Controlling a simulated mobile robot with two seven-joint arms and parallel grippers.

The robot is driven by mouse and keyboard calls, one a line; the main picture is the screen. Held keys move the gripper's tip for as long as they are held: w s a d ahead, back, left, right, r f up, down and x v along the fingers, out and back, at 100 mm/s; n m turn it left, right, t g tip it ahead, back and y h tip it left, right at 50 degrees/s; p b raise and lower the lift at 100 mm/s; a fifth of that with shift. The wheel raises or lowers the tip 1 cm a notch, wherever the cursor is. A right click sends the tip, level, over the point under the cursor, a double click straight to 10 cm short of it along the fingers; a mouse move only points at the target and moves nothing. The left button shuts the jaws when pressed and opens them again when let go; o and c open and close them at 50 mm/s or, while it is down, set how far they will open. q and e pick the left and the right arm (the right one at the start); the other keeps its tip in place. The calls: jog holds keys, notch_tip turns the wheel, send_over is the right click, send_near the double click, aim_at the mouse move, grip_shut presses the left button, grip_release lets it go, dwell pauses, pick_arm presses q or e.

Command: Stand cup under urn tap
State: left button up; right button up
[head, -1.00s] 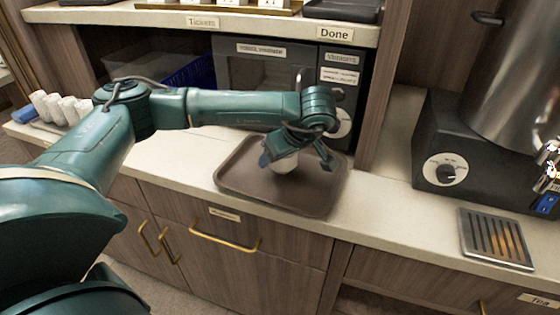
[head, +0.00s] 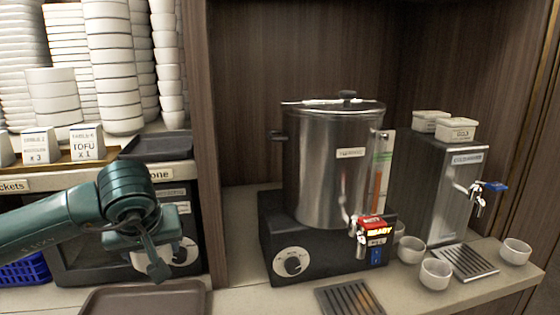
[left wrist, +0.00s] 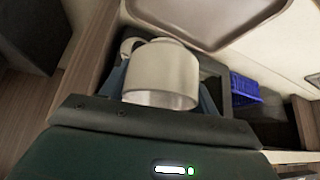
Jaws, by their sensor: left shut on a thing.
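A white cup (left wrist: 162,72) fills the middle of the left wrist view, between my gripper's fingers. In the head view my left gripper (head: 150,262) is in front of the dark machine, above the brown tray (head: 150,298). It is shut on the cup, which is mostly hidden there behind the fingers. The steel urn (head: 335,165) stands on a black base to the right, well apart from the gripper. Its tap (head: 360,232) is at the front right, beside a red sign. A slatted drip grate (head: 348,298) lies below the tap. My right gripper is not in view.
Several white cups, one of them in front (head: 435,274), stand right of the urn. A second dispenser (head: 440,190) with a blue-handled tap has its own grate (head: 465,262). A wooden upright (head: 208,140) separates the left shelf from the urn bay.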

pick_arm(q)
jog(key=d+r+m, duration=0.1)
jog(key=d+r+m+h+p, duration=0.1)
jog(key=r, duration=0.1)
jog(key=d+r+m+h, duration=0.1)
jog(key=m, duration=0.1)
jog(key=shift+s+d+r+t, duration=0.2)
jog(key=shift+s+t, duration=0.1)
jog(key=shift+d+r+m+h+p, duration=0.2)
jog(key=shift+m+h+p, duration=0.1)
jog(key=shift+m, duration=0.1)
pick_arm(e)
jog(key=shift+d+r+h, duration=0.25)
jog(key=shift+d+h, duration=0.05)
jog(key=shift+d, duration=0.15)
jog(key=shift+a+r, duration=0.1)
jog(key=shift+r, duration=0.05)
